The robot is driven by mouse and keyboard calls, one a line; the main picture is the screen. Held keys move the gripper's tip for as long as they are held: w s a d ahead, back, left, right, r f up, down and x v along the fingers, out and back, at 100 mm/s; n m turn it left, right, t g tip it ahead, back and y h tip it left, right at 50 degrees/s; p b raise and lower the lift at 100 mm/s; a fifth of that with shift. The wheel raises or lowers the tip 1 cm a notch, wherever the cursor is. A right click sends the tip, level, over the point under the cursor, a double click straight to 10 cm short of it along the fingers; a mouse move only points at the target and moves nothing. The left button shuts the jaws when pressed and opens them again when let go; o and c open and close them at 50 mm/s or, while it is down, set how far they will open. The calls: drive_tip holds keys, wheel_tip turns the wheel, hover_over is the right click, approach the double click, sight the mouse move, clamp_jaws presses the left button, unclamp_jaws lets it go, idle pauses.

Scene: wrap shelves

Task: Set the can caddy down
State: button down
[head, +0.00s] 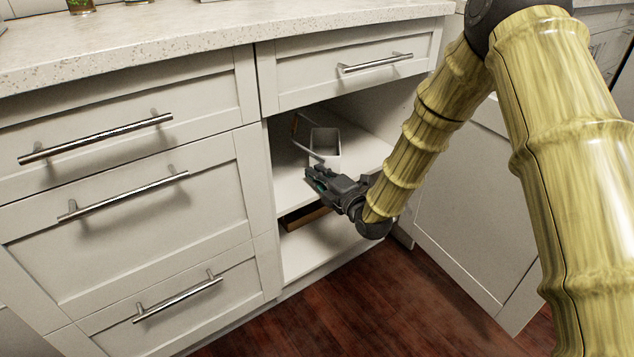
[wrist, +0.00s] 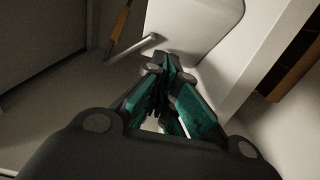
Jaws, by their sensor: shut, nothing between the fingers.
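The can caddy (head: 326,146) is a pale box with a metal handle (head: 300,146) that has a wooden grip. It stands on the upper shelf inside the open cabinet, with its handle leaning to the left. In the wrist view the caddy's pale wall (wrist: 195,22) is just ahead of the fingertips, and the wooden grip (wrist: 119,24) is at upper left. My gripper (head: 309,178) is shut and empty, at the front of the caddy and below it in the picture. The fingertips (wrist: 170,66) also show in the wrist view. I cannot tell whether they touch the caddy.
The upper shelf board (head: 290,188) has bare room around the caddy. A brown object (head: 304,217) lies in the compartment below. The open cabinet door (head: 470,205) stands to the right. Closed drawers (head: 120,220) are on the left, with a countertop (head: 200,35) above.

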idle(0.3)
drive_tip(key=shift+w+d+p, duration=0.15)
drive_tip(key=shift+w+p, duration=0.1)
drive_tip(key=shift+w, duration=0.7)
drive_tip(key=shift+w+d+p, duration=0.1)
drive_tip(key=shift+w+p, duration=0.1)
drive_tip(key=shift+w, duration=0.7)
drive_tip(key=shift+s, duration=0.1)
drive_tip(key=s, duration=0.4)
drive_tip(key=shift+a+p, duration=0.35)
drive_tip(key=shift+p, duration=0.05)
drive_tip(key=p+v, duration=0.3)
drive_tip(key=v, duration=0.7)
drive_tip(key=shift+w, duration=0.1)
